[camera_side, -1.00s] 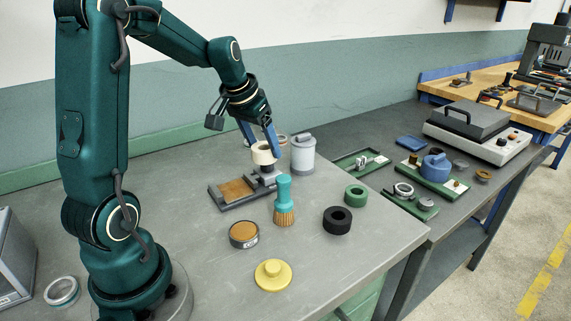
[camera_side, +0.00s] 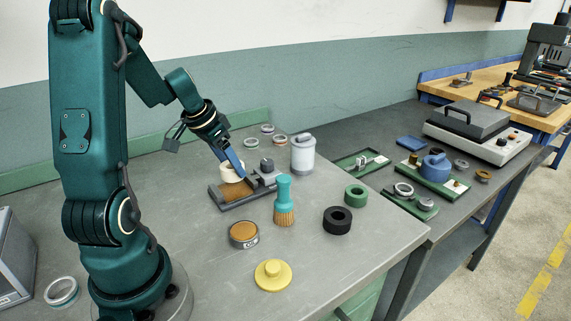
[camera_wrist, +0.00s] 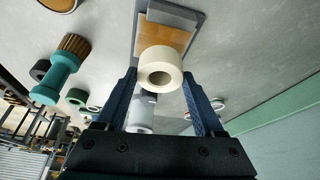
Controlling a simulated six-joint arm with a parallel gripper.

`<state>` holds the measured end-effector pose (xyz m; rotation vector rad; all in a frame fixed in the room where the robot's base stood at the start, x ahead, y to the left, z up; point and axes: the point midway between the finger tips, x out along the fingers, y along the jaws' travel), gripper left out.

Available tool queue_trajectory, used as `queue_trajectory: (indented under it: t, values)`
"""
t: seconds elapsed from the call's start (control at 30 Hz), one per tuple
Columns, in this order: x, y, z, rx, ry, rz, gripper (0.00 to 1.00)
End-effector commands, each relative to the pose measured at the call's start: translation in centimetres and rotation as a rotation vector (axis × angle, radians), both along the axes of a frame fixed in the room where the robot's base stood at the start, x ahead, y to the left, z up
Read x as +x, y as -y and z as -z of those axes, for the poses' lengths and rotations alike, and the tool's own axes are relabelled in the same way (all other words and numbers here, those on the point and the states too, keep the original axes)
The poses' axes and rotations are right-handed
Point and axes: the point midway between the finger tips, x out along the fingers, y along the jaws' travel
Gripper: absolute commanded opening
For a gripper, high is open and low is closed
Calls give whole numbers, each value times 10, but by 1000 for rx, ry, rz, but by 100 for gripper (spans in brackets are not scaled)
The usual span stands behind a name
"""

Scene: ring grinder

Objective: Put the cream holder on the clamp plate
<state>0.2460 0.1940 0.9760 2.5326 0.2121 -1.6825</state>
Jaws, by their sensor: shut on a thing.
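The cream holder (camera_side: 229,173), a short ring with a central hole, is between the blue fingers of my gripper (camera_side: 232,172). My gripper is shut on it. In the wrist view the holder (camera_wrist: 162,66) sits between both fingertips, its hole facing the camera. Below it is a grey fixture with a tan pad (camera_side: 236,190), likely the clamp plate, which also shows in the wrist view (camera_wrist: 172,37). The holder is over the pad's back part. I cannot tell whether it touches the pad. A dark round knob (camera_side: 267,165) stands at the fixture's right end.
A teal brush (camera_side: 283,200) stands close in front of the fixture. A grey canister (camera_side: 302,153) is to its right. A tan-topped tin (camera_side: 243,235), yellow knob (camera_side: 273,275), black ring (camera_side: 337,220) and green ring (camera_side: 356,195) lie in front. Bench is clear to the fixture's left.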

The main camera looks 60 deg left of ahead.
Motion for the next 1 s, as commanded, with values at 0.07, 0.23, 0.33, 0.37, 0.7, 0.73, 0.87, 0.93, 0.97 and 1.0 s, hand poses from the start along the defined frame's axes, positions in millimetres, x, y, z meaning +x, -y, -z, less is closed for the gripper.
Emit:
queue_trajectory:
  t: [0.07,0.23,0.33,0.37,0.7,0.73,0.87,0.93,0.97,1.0]
  values:
    - [-1,1,6,-3,-4,0,13]
    - [1,2,21,-5,1,2,13]
    - [1,1,28,-4,0,1,13]
    - [0,1,30,-4,-1,1,13]
    - [-1,0,36,1,-7,-1,13]
    - [-1,0,36,1,-7,-1,13]
    - [-1,1,39,-2,-6,0,13]
    - [-1,1,40,-1,-5,0,78]
    - [-1,0,39,0,-4,1,89]
    - [-1,0,39,0,-4,1,100]
